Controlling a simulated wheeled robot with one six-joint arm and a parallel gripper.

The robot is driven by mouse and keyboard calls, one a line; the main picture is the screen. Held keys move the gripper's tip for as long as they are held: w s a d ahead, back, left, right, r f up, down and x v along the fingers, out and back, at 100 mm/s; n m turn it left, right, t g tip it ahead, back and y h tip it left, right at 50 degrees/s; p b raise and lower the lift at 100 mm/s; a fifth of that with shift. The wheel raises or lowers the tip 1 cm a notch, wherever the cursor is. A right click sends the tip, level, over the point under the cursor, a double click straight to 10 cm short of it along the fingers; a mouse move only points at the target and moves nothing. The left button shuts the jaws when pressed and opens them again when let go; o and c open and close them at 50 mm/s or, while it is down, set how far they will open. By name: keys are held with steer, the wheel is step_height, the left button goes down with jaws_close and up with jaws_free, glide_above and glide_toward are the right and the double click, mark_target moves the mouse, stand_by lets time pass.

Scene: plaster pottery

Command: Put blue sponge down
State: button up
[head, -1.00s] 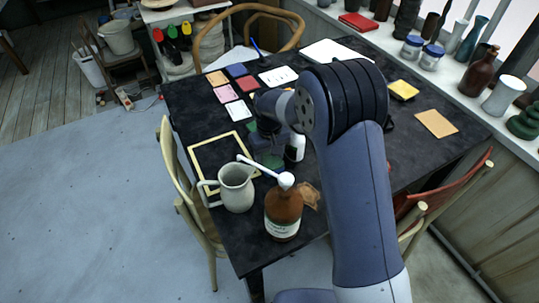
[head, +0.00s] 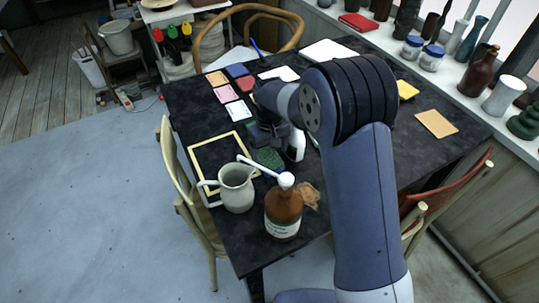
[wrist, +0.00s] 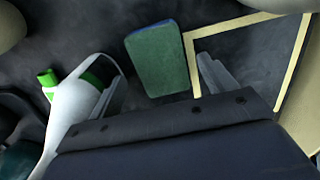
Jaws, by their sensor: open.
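The sponge (wrist: 160,62) has a green top face and a blue side edge. It lies flat on the dark table, and in the head view it shows as a small green patch (head: 269,158) just in front of my gripper (head: 272,138). In the wrist view my gripper (wrist: 162,80) is open, with one finger to the left of the sponge and one to the right. Nothing is held between the fingers. The sponge looks apart from both fingers. The gripper body hides part of the table below it.
A white spray bottle with a green nozzle (wrist: 75,100) stands close to the left finger in the wrist view. A pale wooden frame (head: 203,148) lies beside the sponge. A grey jug (head: 237,188) and a brown bottle (head: 283,212) stand near the table's front edge.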

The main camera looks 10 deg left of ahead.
step_height(320, 180, up, 9)
steer(key=shift+r, duration=0.15)
stand_by(0.4)
glide_above(270, 159)
steer(key=shift+f, duration=4.2)
